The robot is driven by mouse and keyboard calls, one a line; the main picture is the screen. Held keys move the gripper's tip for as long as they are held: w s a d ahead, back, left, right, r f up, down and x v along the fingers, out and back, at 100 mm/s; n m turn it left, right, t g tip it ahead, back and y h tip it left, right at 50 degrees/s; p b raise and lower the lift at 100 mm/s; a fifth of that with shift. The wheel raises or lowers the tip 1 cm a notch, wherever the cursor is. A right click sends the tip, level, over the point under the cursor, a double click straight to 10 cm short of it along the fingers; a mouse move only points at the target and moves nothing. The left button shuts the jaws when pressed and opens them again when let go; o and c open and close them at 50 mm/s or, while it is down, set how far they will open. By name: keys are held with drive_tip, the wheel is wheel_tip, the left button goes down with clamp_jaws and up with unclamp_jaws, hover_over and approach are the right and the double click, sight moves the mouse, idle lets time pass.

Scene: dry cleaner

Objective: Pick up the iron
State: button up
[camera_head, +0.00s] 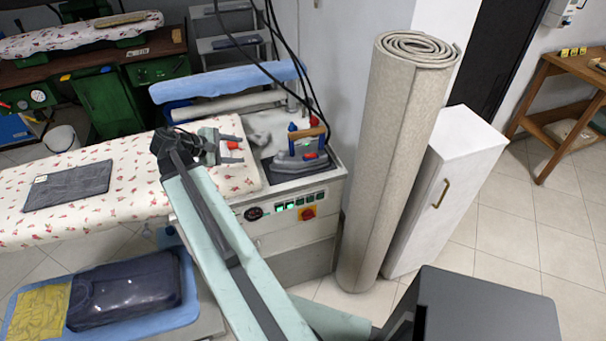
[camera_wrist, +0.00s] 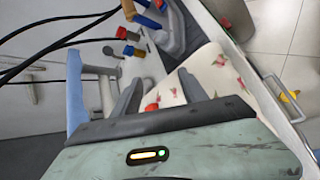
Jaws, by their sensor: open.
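The iron (camera_head: 296,161) stands on a dark rest at the right end of the ironing station. It has a grey body, a brown handle and blue and red parts. In the wrist view the iron (camera_wrist: 176,34) is at the top, partly cut off by the frame edge. My gripper (camera_head: 241,148) is open, to the left of the iron and apart from it, over the flowered board. Its two fingers (camera_wrist: 160,76) point toward the iron in the wrist view. A small red part shows between the fingers; I cannot tell what it belongs to.
The flowered ironing board (camera_head: 130,200) holds a folded grey cloth (camera_head: 68,186). Black cables hang above the iron. A tall rolled carpet (camera_head: 385,160) and a white cabinet (camera_head: 450,190) stand to the right. A blue tray (camera_head: 190,300) with folded clothes is at lower left.

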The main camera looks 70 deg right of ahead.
sight(301, 134)
drive_tip(key=s+d+g, duration=0.1)
drive_tip(key=s+d, duration=0.2)
drive_tip(key=s+d+g+h+b, duration=0.1)
drive_tip(key=s+d, duration=0.2)
drive_tip(key=s, duration=0.1)
drive_tip(key=s+d+r+n+g+b, duration=0.1)
drive_tip(key=s+d, duration=0.3)
drive_tip(key=shift+s+g+h, duration=0.15)
drive_tip(key=shift+g+h, duration=0.15)
drive_tip(key=shift+h, duration=0.1)
drive_tip(key=shift+s+d+r, duration=0.2)
drive_tip(key=shift+s+r, duration=0.1)
drive_tip(key=b+x, duration=0.1)
drive_tip(key=x, duration=0.3)
drive_tip(key=b+x, duration=0.2)
drive_tip(key=x, duration=0.1)
drive_tip(key=shift+s+d+f, duration=0.1)
drive_tip(key=shift+s+f, duration=0.2)
drive_tip(key=shift+f, duration=0.05)
clamp_jaws()
drive_tip(key=shift+r, duration=0.1)
